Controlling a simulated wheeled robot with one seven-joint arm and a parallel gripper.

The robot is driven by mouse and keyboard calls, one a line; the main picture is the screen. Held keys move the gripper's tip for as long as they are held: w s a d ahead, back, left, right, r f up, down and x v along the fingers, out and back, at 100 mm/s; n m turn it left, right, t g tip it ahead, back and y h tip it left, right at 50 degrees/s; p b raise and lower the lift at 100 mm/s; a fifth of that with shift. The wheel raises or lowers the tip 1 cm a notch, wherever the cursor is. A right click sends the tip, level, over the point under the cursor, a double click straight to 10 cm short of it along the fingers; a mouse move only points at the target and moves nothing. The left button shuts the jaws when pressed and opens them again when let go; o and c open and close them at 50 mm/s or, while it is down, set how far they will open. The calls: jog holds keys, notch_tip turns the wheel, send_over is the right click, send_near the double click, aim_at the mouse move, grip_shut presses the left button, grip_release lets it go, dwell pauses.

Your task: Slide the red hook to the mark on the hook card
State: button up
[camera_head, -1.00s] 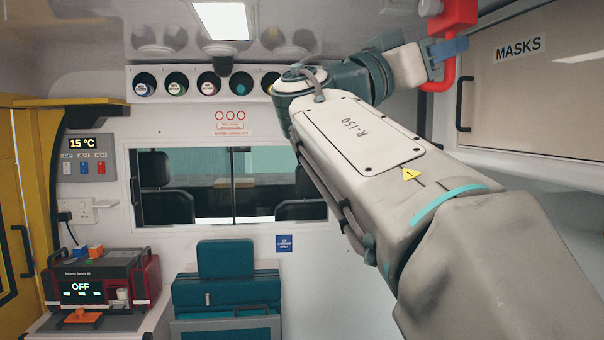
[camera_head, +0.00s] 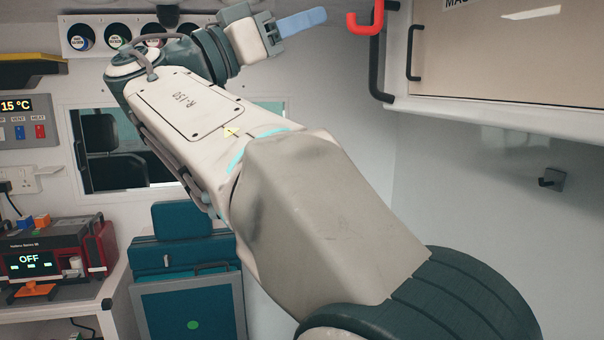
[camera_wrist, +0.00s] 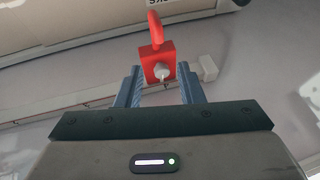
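The red hook (camera_head: 365,20) is at the top of the head view, left of the cabinet; its upper part is cut off. In the wrist view, the red hook (camera_wrist: 157,62) shows as a red block with a curved arm and a pale knob. My gripper (camera_head: 314,18) is left of the hook in the head view, with a visible gap. In the wrist view, my gripper (camera_wrist: 158,82) has its blue fingers spread apart, with the red block between and just beyond their tips. No grip shows. I cannot make out the hook card or its mark.
A wall cabinet (camera_head: 490,105) with a black handle (camera_head: 413,52) is to the right of the hook. A dark bar (camera_head: 378,65) runs down its left edge. A pale block (camera_wrist: 208,68) sits right of the hook. A small black wall hook (camera_head: 551,180) is lower right.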

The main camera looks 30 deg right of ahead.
jog(key=w+d+f+n+t+y, duration=0.1)
jog(key=f+n+t+y, duration=0.1)
jog(key=f+n, duration=0.4)
jog(key=w+d+f+n+t+y, duration=0.2)
jog(key=f+n+y, duration=0.3)
jog(key=f, duration=0.8)
jog(key=shift+f+n+t+y, duration=0.3)
jog(key=shift+f+n+t, duration=0.15)
jog(key=shift+t, duration=0.35)
